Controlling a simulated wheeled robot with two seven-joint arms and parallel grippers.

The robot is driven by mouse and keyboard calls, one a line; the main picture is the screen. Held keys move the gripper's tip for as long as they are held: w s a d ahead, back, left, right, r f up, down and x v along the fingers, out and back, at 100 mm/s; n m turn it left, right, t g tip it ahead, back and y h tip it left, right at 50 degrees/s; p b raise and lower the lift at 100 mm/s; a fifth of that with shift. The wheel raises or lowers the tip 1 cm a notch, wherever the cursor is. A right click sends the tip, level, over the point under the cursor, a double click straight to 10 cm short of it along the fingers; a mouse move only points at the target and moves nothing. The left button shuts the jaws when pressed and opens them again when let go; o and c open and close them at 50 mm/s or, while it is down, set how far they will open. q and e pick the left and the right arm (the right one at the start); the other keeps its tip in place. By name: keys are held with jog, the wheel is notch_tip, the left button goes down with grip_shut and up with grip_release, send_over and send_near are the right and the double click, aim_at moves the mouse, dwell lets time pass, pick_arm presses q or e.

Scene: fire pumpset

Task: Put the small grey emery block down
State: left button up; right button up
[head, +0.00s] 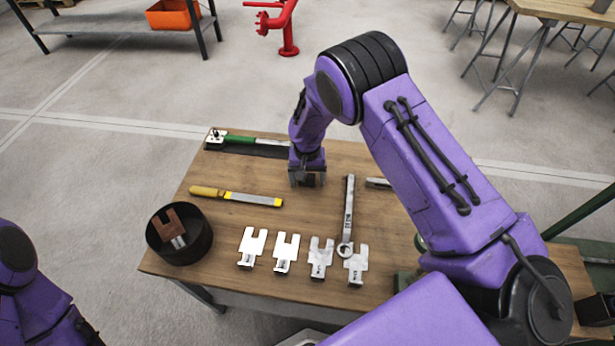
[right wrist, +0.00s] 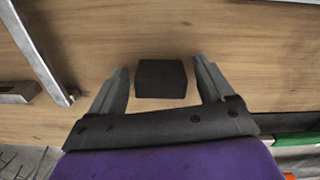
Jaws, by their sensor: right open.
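The small grey emery block (right wrist: 161,79) shows dark in the right wrist view, resting on the wooden tabletop. My right gripper (right wrist: 161,76) is open, with one finger on each side of the block and a visible gap at both sides. In the head view my right gripper (head: 307,182) points down at the table's rear middle, and I cannot make out the block there. Of my left arm only purple links show at the lower left; its gripper is out of view.
Bare wood lies between the file and wrench.

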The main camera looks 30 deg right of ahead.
notch_tip(320, 180, up, 12)
jog(key=shift+w+r, duration=0.15)
jog(key=shift+d, duration=0.1)
dwell(0.4)
